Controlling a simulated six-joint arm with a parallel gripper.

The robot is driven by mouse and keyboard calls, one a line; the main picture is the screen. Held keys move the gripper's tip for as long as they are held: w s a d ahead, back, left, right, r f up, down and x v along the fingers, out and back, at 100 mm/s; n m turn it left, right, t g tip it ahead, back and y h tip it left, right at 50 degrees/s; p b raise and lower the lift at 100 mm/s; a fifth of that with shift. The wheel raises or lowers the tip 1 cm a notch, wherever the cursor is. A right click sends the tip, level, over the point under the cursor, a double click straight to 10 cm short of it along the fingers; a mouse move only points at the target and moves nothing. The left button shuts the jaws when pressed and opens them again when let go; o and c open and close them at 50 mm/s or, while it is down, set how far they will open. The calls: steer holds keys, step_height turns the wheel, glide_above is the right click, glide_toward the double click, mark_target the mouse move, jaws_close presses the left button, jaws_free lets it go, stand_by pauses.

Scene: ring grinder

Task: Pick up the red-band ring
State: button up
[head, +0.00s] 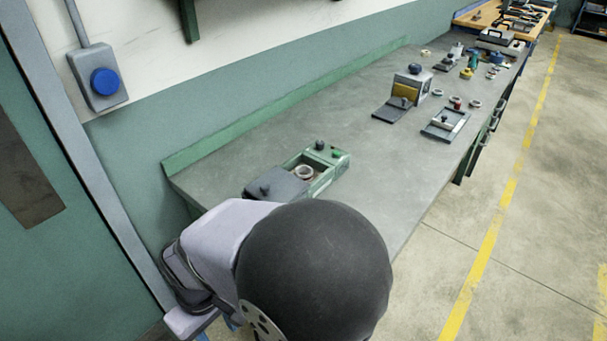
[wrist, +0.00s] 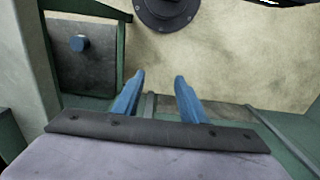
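Several small rings lie on the bench in the head view. A group of them lies around the middle of the far half, and a small reddish spot there (head: 457,103) may be the red-band ring; it is too small to tell. A pale ring (head: 305,171) sits in an open green machine (head: 326,182) nearer to me. My gripper (wrist: 158,78) shows in the wrist view with its two blue fingers apart and nothing between them. No ring shows in the wrist view.
A shallow tray (head: 445,124) lies near the bench's right edge. Tools and small parts crowd the far end. A wall runs along the left.

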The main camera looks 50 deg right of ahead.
steer(key=shift+o, duration=0.8)
steer(key=w+d+r+m+t+h+p, duration=0.1)
steer(key=w+d+r+m+t+p, duration=0.3)
steer(key=w+d, duration=0.6)
steer(key=w+d+r+m+h+p, duration=0.1)
steer(key=w+d+r+m+p, duration=0.15)
steer(key=w+d+r, duration=0.7)
steer(key=d+m+p, duration=0.1)
steer(key=d, duration=0.3)
steer(key=w+d+f+m, duration=0.1)
steer(key=d, duration=0.4)
steer(key=d+m+h+p, duration=0.1)
steer(key=d, duration=0.3)
steer(key=shift+w+d+f+p, duration=0.15)
steer(key=shift+d+f+p, duration=0.05)
steer(key=shift+d+p, duration=0.1)
steer(key=shift+m+g+h, duration=0.4)
steer(key=shift+m+g, duration=0.3)
steer(key=shift+m, duration=0.05)
steer(key=shift+s+d+f+p, duration=0.25)
steer(key=shift+s+d+p, duration=0.15)
steer(key=shift+s+d, duration=1)
steer(key=shift+s+d+f+p, duration=0.4)
steer(key=shift+s+d, duration=0.5)
steer(key=shift+d, duration=0.95)
steer(key=shift+s+d+f+p, duration=0.15)
steer(key=shift+s+d+p, duration=0.3)
steer(key=shift+s+d, duration=0.95)
